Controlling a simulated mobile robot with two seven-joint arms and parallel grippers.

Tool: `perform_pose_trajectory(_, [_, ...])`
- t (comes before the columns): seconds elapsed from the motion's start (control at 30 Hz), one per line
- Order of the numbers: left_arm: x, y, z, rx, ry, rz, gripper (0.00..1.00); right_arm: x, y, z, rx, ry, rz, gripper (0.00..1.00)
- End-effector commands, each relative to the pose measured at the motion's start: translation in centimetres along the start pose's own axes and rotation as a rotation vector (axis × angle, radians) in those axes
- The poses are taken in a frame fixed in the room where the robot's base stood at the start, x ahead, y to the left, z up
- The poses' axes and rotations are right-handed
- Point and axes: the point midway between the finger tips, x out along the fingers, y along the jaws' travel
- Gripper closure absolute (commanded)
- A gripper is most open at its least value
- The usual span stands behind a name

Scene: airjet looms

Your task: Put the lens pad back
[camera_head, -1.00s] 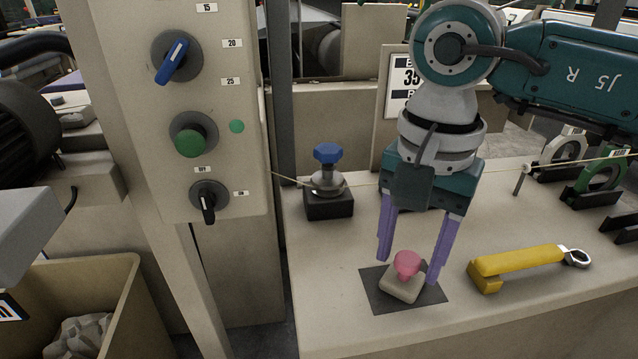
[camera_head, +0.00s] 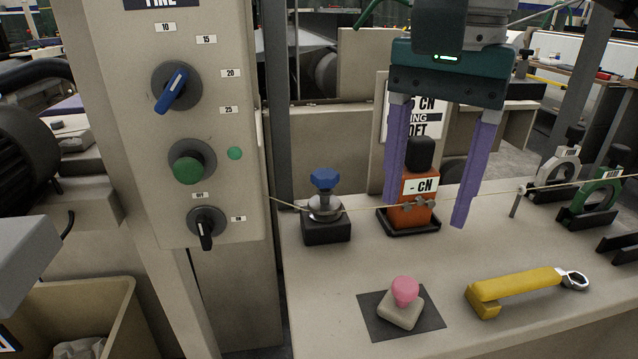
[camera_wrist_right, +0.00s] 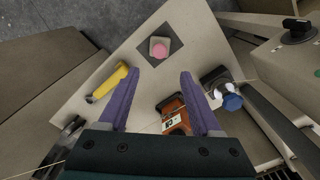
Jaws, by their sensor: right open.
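The lens pad (camera_head: 401,311), a pale block with a pink knob, sits on a dark square mat (camera_head: 375,325) near the front of the bench. It also shows in the right wrist view (camera_wrist_right: 159,48), where the mat surrounds it. My right gripper (camera_head: 424,211) is open and empty, raised above the bench and behind the pad, apart from it. Its purple fingers show in the right wrist view (camera_wrist_right: 152,85). My left gripper is not in view.
An orange bottle (camera_head: 410,206) on a black tray stands beyond the fingers. A blue-knobbed device (camera_head: 325,207) stands left, with a thread (camera_head: 365,208) crossing the bench. A yellow-handled tool (camera_head: 520,289) lies right of the mat. Clips (camera_head: 592,201) stand at far right.

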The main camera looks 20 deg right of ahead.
Motion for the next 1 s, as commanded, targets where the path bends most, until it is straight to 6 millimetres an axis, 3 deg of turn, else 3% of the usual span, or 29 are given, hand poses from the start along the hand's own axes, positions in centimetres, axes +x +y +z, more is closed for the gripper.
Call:
perform_pose_trajectory(0.07, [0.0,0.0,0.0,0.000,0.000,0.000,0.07,-0.2,-0.4,0.7,-0.003,-0.025,-0.018,0.35])
perform_pose_trajectory(0.13, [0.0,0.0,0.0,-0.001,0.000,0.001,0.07,0.1,-1.4,3.0,-0.004,-0.107,-0.072,0.35])
perform_pose_trajectory(0.17, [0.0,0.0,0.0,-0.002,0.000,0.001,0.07,0.3,-2.1,4.5,-0.001,-0.165,-0.107,0.35])
perform_pose_trajectory(0.27, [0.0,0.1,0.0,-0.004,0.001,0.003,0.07,-0.3,-5.0,12.1,0.050,-0.476,-0.267,0.35])
perform_pose_trajectory(0.33, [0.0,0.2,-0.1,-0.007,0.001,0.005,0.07,-3.0,-7.0,17.9,0.151,-0.780,-0.377,0.35])
perform_pose_trajectory(0.4, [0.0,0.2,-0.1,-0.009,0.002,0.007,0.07,-7.4,-8.5,22.0,0.305,-1.112,-0.458,0.35])
perform_pose_trajectory(0.43, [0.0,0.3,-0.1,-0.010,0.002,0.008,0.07,-9.5,-9.1,23.0,0.384,-1.255,-0.479,0.35])
perform_pose_trajectory(0.53, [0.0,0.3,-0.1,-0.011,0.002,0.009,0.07,-16.3,-10.6,22.6,0.705,-1.724,-0.501,0.35])
perform_pose_trajectory(0.6, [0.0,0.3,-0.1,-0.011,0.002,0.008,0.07,-19.4,-11.4,19.4,0.980,-2.034,-0.470,0.35])
perform_pose_trajectory(0.67, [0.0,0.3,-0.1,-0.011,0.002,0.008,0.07,-20.4,-11.7,15.5,1.246,-2.280,-0.412,0.35])
perform_pose_trajectory(0.73, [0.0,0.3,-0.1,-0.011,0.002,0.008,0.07,-19.2,-11.5,10.4,1.593,-2.533,-0.316,0.35])
perform_pose_trajectory(0.77, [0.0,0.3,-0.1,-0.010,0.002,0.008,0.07,-17.9,-11.1,8.3,-1.722,2.580,0.259,0.35])
perform_pose_trajectory(0.8, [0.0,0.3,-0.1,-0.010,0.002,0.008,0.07,-15.6,-10.4,5.8,-1.699,2.345,0.161,0.35])
perform_pose_trajectory(0.87, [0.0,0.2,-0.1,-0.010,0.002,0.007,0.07,-11.0,-8.6,2.8,-1.645,1.994,0.038,0.35])
perform_pose_trajectory(0.9, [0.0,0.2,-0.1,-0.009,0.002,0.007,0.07,-7.5,-7.0,1.6,-1.598,1.763,-0.026,0.35])
perform_pose_trajectory(1.0, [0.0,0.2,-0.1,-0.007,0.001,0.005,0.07,1.3,-1.7,1.7,-1.466,1.226,-0.128,0.35])
